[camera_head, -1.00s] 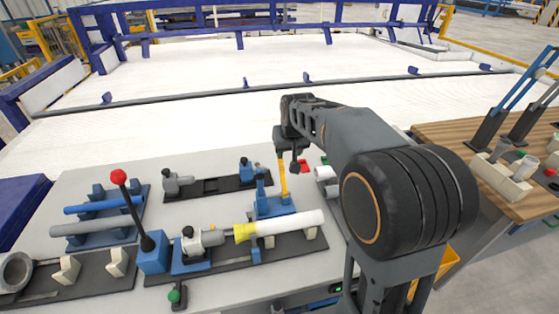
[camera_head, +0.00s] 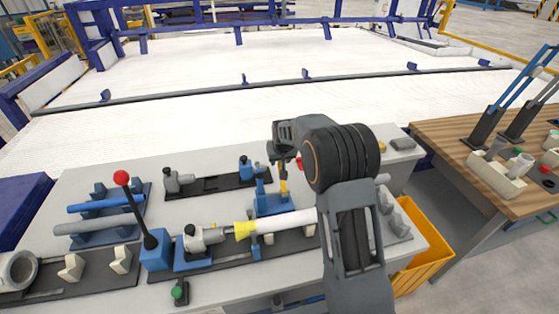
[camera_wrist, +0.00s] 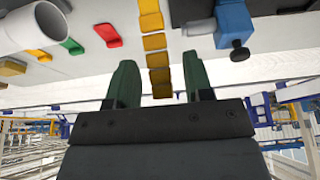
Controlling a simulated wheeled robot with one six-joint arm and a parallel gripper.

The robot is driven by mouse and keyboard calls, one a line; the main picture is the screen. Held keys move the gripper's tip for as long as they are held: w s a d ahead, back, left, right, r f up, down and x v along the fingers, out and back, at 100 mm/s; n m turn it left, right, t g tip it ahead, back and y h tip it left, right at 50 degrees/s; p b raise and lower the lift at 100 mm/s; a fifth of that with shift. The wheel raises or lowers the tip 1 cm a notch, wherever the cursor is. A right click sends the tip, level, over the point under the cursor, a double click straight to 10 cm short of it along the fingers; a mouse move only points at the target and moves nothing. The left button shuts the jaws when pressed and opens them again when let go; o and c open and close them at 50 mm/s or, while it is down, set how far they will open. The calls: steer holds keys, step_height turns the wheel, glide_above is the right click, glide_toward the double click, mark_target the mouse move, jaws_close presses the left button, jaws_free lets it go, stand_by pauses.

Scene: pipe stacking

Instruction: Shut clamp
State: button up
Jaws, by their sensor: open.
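The clamp has a blue body (camera_head: 270,204) and an upright yellow handle (camera_head: 284,187) on the table, next to the white pipe (camera_head: 287,222) with a yellow end. My gripper (camera_head: 279,161) is at the top of the handle, and my arm hides part of this area. In the wrist view the segmented yellow handle (camera_wrist: 154,42) runs down between the two green fingers of my gripper (camera_wrist: 160,80). The fingers are open, with a gap on each side of the handle.
A blue box with a red-knobbed lever (camera_head: 121,178) stands left of the pipe. Pipes rest on a blue rack (camera_head: 97,212) at the far left. A yellow bin (camera_head: 424,243) is at the table's right edge. A wooden table (camera_head: 470,150) stands further right.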

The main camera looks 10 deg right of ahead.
steer(key=shift+x, duration=1.1)
jaws_close()
